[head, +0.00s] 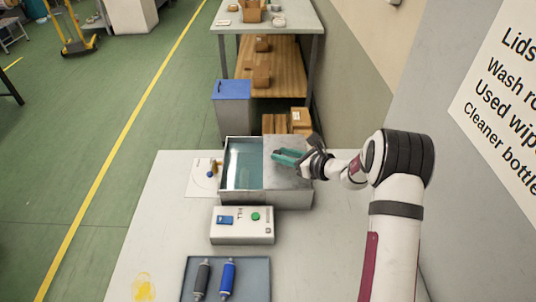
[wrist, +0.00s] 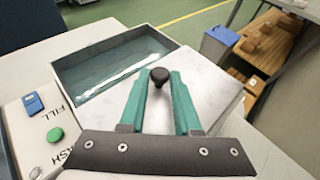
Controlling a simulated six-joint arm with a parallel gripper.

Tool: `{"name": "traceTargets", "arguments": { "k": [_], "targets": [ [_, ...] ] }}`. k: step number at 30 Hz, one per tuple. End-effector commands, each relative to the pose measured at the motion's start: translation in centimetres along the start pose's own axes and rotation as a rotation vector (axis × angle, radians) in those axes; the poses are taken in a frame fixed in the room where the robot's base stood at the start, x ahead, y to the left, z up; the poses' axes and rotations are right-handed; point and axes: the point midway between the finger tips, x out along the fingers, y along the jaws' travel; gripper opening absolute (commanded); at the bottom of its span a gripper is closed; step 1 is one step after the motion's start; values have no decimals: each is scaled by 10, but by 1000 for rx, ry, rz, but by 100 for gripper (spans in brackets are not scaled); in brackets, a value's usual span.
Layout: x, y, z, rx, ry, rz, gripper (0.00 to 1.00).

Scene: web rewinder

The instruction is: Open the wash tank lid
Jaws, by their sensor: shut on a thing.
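The wash tank (head: 265,199) is a grey metal box on the white bench, with liquid showing in its open left part. Its flat grey lid (head: 287,178) covers the right part. In the wrist view the lid (wrist: 212,88) lies flat, with the liquid surface (wrist: 110,72) exposed beyond its edge. My gripper (head: 290,156) is over the lid with its teal fingers low. In the wrist view the fingers are shut on the lid's dark knob (wrist: 160,76), which sits between their tips.
A control box (head: 242,225) with a blue switch and green button stands in front of the tank. A tray (head: 250,286) with two rollers lies nearer. A wall rises on the right. A blue-topped bin (head: 231,90) and shelves stand behind.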

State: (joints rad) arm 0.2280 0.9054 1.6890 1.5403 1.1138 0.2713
Motion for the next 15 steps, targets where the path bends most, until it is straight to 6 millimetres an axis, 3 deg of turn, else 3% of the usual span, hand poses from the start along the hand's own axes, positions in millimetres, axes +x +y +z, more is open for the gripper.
{"name": "traceTargets", "arguments": {
  "k": [8,9,13,15],
  "targets": [
    [0,0,0,0,-1,1,0],
    [0,0,0,0,-1,1,35],
    [0,0,0,0,-1,0,58],
    [0,0,0,0,0,0,60]
  ]
}}
